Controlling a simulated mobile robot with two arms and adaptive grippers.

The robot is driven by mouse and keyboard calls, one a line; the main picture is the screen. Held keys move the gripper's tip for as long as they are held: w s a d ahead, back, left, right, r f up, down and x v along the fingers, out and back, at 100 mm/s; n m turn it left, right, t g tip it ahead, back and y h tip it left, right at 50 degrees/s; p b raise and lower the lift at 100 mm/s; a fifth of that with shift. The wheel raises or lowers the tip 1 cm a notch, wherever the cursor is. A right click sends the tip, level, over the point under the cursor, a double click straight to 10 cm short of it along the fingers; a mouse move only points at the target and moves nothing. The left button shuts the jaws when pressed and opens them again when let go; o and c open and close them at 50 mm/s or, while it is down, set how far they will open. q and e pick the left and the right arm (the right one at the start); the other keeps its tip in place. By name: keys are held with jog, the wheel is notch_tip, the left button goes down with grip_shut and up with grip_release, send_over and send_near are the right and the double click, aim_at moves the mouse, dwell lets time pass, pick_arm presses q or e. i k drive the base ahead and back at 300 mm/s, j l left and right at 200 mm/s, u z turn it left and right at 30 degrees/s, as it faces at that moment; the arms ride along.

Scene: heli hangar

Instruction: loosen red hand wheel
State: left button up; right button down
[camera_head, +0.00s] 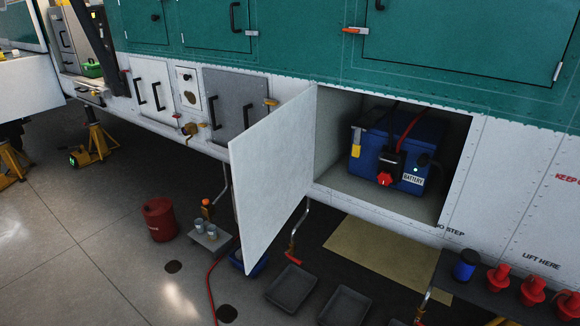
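The red hand wheel (384,180) sits on the front of a blue battery box (407,142), on a black connector. The box stands inside an open compartment (333,189) low in the white lower side of the aircraft. A red cable runs up from the connector. A yellow tag hangs at the box's left, and a label reading BATTERY is right of the wheel. Neither of my grippers is in view.
The compartment's white door (275,172) stands open, jutting out at its left side. Trays (291,287) lie on the floor below. A dark bench (492,291) with a blue can (465,265) and several red plugs is at lower right. A red canister (159,219) stands left.

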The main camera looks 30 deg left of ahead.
aim_at(385, 179)
jog(key=i+j+z, duration=0.25)
jog(key=j, duration=0.75)
jog(key=i+j+z, duration=0.25)
jog(key=j, duration=0.8)
jog(key=j+z, duration=0.25)
jog(key=j, duration=0.75)
jog(key=i+l+u, duration=0.1)
jog(key=l, duration=0.4)
jog(key=i+l, duration=0.2)
jog(key=l, duration=0.3)
jog(key=i+l+u, duration=0.15)
jog(key=l, duration=0.35)
jog(key=l+u, duration=0.1)
jog(key=l, duration=0.4)
jog(key=i, duration=0.05)
